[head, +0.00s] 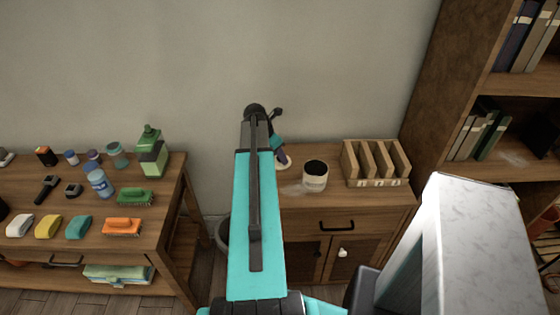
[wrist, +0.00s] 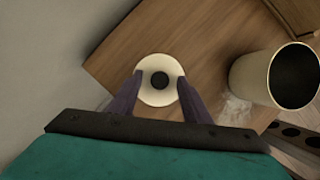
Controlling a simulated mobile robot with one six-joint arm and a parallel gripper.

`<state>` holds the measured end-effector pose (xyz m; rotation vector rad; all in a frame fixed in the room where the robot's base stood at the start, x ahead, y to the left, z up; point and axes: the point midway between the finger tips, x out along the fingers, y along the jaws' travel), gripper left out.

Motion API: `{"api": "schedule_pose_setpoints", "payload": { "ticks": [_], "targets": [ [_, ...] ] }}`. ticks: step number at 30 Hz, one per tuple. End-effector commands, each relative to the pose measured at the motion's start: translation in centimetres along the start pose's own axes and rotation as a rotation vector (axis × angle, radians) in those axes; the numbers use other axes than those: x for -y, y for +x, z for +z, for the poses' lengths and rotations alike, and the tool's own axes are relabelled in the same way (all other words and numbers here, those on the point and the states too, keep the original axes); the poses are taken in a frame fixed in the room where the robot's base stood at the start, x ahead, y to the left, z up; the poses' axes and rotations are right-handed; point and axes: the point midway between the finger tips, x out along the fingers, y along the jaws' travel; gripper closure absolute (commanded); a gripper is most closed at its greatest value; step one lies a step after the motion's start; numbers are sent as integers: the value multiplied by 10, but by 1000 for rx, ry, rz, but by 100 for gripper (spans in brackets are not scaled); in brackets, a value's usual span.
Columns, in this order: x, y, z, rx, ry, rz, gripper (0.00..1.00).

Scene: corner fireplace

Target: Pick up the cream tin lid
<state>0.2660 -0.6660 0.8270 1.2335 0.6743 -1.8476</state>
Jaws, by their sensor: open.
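The cream tin lid (wrist: 147,94) is a round, pale disc with a dark round centre. It lies on the wooden cabinet top and shows in the head view as a small pale edge (head: 285,162), partly hidden by my gripper. My gripper (wrist: 159,80) is open, with its two dark purple fingers on either side of the lid in the wrist view. I cannot tell whether the fingers touch the lid. In the head view my gripper (head: 277,150) is mostly hidden by my arm and sits just above the lid.
A cream open tin (head: 315,182) with a dark inside stands right of the lid, also in the wrist view (wrist: 251,80). A wooden slotted rack (head: 376,165) stands farther right. The wall (wrist: 50,45) is close on the left. A side table (head: 95,240) holds brushes and bottles.

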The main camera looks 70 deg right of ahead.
Motion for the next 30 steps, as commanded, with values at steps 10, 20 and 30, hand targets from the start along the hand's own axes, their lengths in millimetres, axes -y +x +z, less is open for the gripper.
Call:
{"api": "schedule_pose_setpoints", "payload": {
  "ticks": [10, 20, 30],
  "targets": [
    [0, 0, 0, 0, 1, 0, 56],
    [0, 0, 1, 0, 1, 0, 91],
    [0, -1, 1, 0, 2, 0, 100]
  ]
}}
